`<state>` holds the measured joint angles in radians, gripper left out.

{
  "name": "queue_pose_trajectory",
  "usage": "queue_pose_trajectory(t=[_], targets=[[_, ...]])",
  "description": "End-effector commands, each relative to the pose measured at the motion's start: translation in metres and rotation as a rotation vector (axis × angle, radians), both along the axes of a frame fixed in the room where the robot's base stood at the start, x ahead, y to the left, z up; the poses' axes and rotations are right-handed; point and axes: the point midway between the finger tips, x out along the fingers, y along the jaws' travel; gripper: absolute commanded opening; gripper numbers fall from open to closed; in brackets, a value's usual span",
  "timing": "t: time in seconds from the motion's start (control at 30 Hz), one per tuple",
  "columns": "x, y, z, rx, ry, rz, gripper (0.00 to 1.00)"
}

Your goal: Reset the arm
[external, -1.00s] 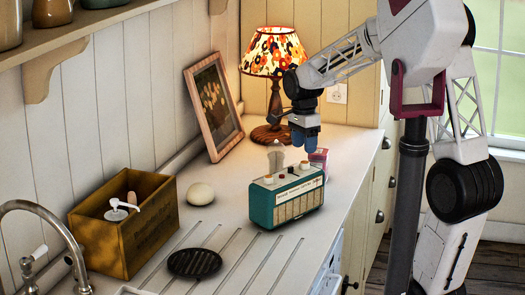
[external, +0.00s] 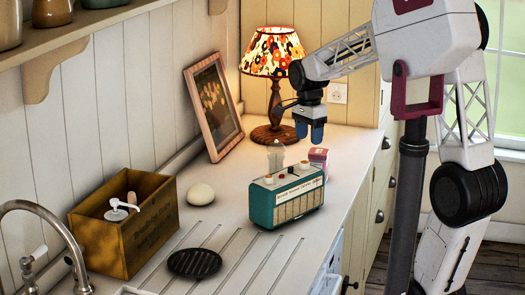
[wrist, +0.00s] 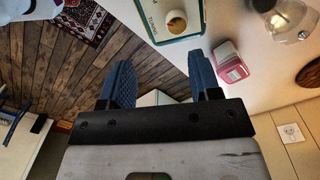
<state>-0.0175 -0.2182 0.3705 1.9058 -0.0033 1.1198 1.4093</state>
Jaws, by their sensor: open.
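My gripper (external: 310,132) has blue fingers and hangs pointing down above the counter, behind and a little right of the teal radio. In the wrist view its two fingers (wrist: 163,88) stand apart with nothing between them. My arm reaches in from the right side of the external view.
On the counter (external: 350,160) are a teal radio (external: 288,203), a pink-and-white box (external: 318,157), a clear glass object (external: 275,155), a lit lamp (external: 273,52), a leaning picture frame (external: 216,108), a white egg-shaped object (external: 200,194), a black round rack (external: 194,263) and a wooden crate (external: 150,235).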

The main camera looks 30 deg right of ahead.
Motion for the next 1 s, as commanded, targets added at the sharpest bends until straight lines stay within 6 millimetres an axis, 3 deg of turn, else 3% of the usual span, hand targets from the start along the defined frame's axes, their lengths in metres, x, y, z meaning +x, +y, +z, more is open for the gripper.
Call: queue_pose_trajectory(t=[0.23, 0.53, 0.8, 1.0], targets=[[-0.063, -0.004, 0.016, 0.002, -0.054, 0.267, 0.57], [-0.151, -0.009, 0.020, -0.022, -0.126, 0.660, 0.57], [-0.229, -0.012, 0.009, -0.069, -0.178, 1.013, 0.57], [-0.274, -0.013, -0.004, -0.111, -0.205, 1.233, 0.57]])
